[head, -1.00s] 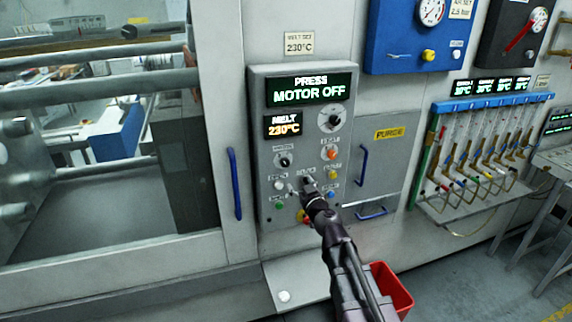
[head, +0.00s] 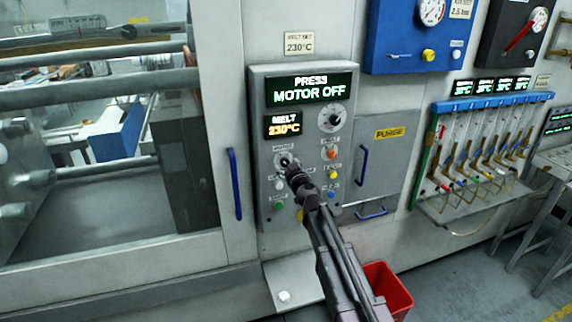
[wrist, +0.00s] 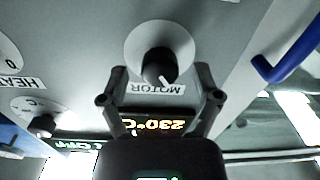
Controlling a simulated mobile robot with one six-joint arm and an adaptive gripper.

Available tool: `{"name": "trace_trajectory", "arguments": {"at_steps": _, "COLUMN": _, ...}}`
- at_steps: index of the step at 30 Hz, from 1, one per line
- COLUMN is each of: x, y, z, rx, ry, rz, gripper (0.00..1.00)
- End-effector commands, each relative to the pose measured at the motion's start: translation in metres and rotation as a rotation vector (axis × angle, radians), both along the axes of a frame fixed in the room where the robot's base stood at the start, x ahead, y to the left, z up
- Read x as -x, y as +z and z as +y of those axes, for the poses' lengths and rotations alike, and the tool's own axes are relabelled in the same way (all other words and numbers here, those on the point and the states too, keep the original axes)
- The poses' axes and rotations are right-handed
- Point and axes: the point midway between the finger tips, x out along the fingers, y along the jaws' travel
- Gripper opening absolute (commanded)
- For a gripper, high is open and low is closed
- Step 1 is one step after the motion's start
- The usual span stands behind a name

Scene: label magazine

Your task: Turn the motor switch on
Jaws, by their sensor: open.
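The motor switch is a black knob with a white pointer line on a pale round plate; in the wrist view the knob (wrist: 158,66) sits above an upside-down MOTOR label (wrist: 155,88). In the head view its round plate (head: 281,158) shows at the left of the grey control panel (head: 262,110), partly hidden by my gripper. The panel's green display (head: 309,90) reads PRESS MOTOR OFF. My gripper (wrist: 161,75) is open, with one finger on each side of the knob in the wrist view. It also shows in the head view (head: 292,168). I cannot tell whether the fingers touch the knob.
A larger dial (head: 331,121) and several coloured buttons share the panel. An orange display (head: 283,126) reads MELT 230°C. Blue handles stand left (head: 234,184) and right (head: 363,165) of the panel. A red bin (head: 390,288) is on the floor below.

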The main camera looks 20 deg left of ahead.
Motion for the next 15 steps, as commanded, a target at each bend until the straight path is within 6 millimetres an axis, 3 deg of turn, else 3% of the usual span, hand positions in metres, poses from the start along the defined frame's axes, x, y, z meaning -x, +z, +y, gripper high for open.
{"name": "trace_trajectory", "arguments": {"at_steps": 15, "x": -0.0089, "y": 0.0000, "z": 0.0064, "rx": 0.000, "ry": 0.000, "rz": 0.000, "gripper": 0.82}}
